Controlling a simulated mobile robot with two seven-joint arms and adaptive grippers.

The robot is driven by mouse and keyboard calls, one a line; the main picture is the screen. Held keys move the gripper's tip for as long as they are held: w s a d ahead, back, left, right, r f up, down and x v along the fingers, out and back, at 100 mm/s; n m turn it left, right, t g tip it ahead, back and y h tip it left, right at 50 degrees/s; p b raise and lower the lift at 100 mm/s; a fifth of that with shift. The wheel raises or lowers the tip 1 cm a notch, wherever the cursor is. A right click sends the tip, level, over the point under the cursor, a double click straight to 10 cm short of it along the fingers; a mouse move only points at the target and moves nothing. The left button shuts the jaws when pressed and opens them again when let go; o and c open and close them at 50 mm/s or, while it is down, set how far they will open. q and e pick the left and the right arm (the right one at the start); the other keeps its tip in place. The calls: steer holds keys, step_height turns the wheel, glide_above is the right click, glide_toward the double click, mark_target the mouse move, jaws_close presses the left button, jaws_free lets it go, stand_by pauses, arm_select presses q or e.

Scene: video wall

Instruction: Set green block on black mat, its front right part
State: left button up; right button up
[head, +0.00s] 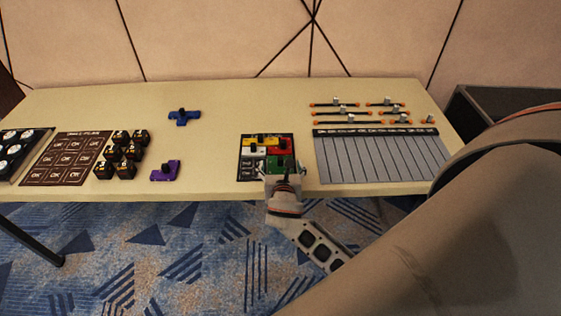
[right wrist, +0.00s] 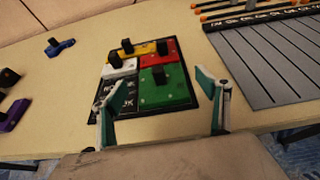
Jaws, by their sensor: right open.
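The black mat (head: 241,158) lies near the table's front edge; it also shows in the right wrist view (right wrist: 146,110). The green block (head: 291,161), with a dark upright knob, lies on the mat's front right part; in the right wrist view (right wrist: 175,92) it looks flat on the mat. My right gripper (head: 284,180) is open at the front of the green block and partly hides it in the head view. Its two fingers (right wrist: 168,92) stand apart on either side of the block in the right wrist view. My left gripper is not in view.
Yellow (head: 262,140), red (head: 285,147) and white (head: 256,153) blocks lie on the mat around the green one. A blue piece (head: 184,117) and a purple piece (head: 164,171) lie left. A grey lined board (head: 380,160) lies right. Bare table lies behind the mat.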

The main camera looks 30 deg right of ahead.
steer(key=v, duration=0.8)
steer(key=s+a+f+m+y, duration=0.5)
steer(key=s+f+m, duration=0.1)
steer(key=m, duration=0.6)
steer(key=s+a+f+m+y, duration=0.4)
steer(key=s+a+f+m, duration=0.2)
steer(key=s+m, duration=0.3)
steer(key=m, duration=0.4)
steer(key=shift+a+m+g+y, duration=0.2)
steer(key=shift+m+g+y, duration=0.1)
steer(key=shift+y, duration=0.1)
